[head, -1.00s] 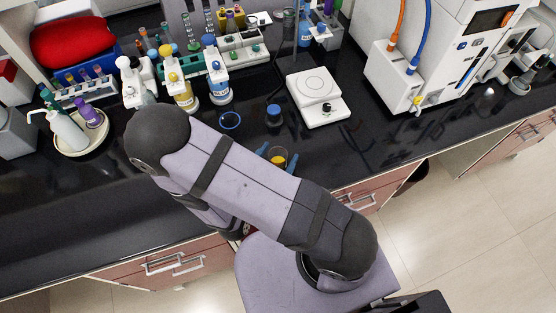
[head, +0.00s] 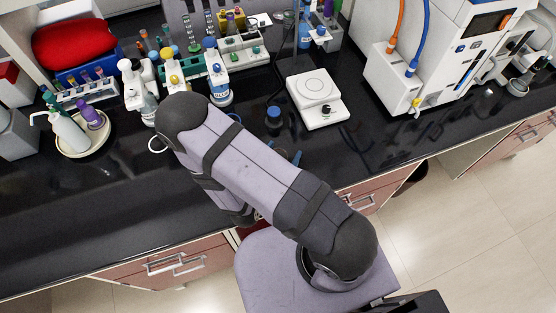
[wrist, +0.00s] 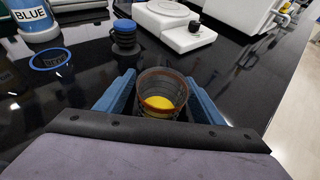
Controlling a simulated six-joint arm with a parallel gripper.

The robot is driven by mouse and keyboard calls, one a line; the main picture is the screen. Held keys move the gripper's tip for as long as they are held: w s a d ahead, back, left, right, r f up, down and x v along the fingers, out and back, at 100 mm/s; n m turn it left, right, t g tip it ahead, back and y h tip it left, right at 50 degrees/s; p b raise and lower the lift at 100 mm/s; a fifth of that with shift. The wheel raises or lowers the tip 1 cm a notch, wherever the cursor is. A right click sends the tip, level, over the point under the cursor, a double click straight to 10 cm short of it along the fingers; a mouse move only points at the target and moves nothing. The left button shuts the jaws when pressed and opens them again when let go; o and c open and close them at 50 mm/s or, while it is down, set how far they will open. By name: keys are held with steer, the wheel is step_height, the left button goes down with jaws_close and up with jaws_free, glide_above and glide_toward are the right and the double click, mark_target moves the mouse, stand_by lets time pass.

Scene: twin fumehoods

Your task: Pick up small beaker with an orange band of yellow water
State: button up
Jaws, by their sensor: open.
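The small beaker (wrist: 161,98) with yellow water stands upright on the black bench in the wrist view. A reddish-orange band runs around its clear wall, and the yellow shows low inside. My gripper (wrist: 158,82) is open, with one blue finger on each side of the beaker. I cannot tell whether either finger touches the glass. The beaker's lower part is hidden behind the gripper body. In the head view my arm hides the beaker, and only the blue fingertips of my gripper (head: 284,153) show past the arm.
A blue-capped container (head: 273,116) and a white balance (head: 318,98) stand beyond the gripper. A blue-rimmed beaker (wrist: 50,59) is to the left, near a bottle labelled BLUE (wrist: 33,20).

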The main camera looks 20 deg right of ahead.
steer(key=shift+d, duration=0.1)
steer(key=c, duration=1.2)
steer(key=shift+w+r, duration=0.1)
steer(key=shift+r, duration=0.05)
steer(key=shift+r+b, duration=0.3)
steer(key=shift+r, duration=0.8)
steer(key=shift+r+p, duration=1.1)
steer(key=shift+r, duration=2.6)
